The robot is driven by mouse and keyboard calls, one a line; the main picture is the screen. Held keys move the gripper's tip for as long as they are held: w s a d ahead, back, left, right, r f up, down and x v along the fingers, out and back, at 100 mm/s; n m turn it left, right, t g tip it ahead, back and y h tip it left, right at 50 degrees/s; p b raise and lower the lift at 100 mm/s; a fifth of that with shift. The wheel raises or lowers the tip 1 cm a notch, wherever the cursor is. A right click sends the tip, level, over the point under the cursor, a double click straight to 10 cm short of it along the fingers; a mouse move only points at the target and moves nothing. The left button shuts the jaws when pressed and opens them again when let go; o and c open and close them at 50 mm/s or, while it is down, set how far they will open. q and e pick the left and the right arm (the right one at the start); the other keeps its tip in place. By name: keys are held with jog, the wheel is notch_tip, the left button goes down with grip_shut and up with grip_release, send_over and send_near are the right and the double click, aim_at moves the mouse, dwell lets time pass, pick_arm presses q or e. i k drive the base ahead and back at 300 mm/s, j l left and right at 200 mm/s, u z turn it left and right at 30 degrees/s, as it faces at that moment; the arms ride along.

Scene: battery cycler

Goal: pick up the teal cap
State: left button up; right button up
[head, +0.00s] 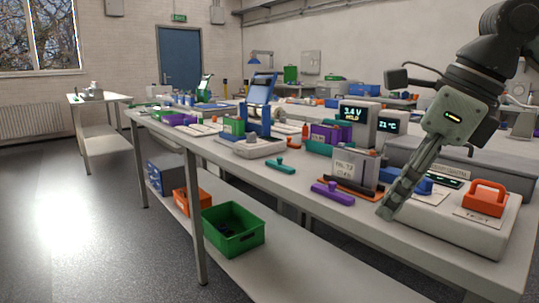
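A teal cap-like piece with a raised handle (281,165) lies on the long workbench, left of a similar purple piece (333,194). My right gripper (385,213) points down near the front of the bench, to the right of both pieces and apart from them. Its fingers show edge-on, so I cannot tell whether they are open or shut. I see nothing held in it. My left gripper is not in view.
The workbench (300,186) has a bare strip along its front edge. A grey box with a paper label (356,167) stands behind the purple piece. A pale unit with an orange handled piece (486,199) sits at right. A green crate (234,231) is on the lower shelf.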

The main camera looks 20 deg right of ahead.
aim_at(278, 165)
jog(key=i, duration=1.35)
